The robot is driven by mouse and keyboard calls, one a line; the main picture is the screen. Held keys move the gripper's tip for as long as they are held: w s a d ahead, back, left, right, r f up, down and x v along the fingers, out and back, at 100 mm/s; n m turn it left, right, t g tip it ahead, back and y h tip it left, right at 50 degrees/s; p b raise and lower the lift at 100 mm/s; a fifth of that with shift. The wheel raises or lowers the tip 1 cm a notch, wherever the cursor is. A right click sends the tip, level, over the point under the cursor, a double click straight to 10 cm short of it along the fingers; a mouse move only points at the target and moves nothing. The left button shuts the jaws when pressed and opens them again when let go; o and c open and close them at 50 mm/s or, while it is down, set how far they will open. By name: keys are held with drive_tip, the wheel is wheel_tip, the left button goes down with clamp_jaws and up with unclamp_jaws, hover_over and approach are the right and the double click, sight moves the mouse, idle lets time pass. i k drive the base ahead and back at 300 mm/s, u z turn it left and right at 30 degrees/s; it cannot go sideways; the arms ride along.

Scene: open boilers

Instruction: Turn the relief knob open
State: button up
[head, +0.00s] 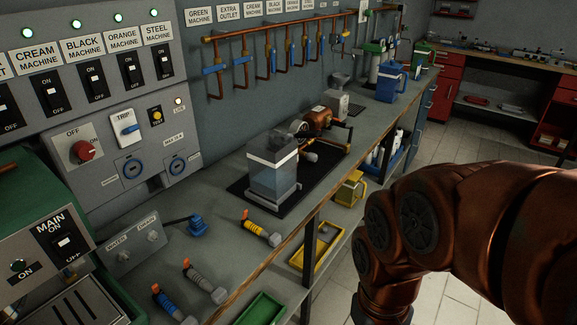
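No knob that I can read as the relief knob shows in the head view. A copper-coloured machine (316,124) stands on the bench behind a clear water tank (273,172); its small fittings are too small to tell apart. A grey box (131,243) with two small knobs sits at the front left of the bench; its labels are hard to read. A red rotary knob (84,150) is on the wall panel beside an "OFF" label. My copper-coloured arm fills the right side. My gripper is out of view.
The long bench (232,222) runs from front left to back right. Tools with yellow and blue handles lie near its front edge. Copper pipes (262,32) with blue valve levers hang on the wall. Open tiled floor (452,147) lies right of the bench. A red cabinet (447,98) stands at the back.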

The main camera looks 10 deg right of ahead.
sight(311, 157)
drive_tip(key=u, duration=0.55)
drive_tip(key=k, duration=1.2)
drive_tip(key=z, duration=0.35)
drive_tip(key=i, duration=1.6)
drive_tip(key=u, duration=0.65)
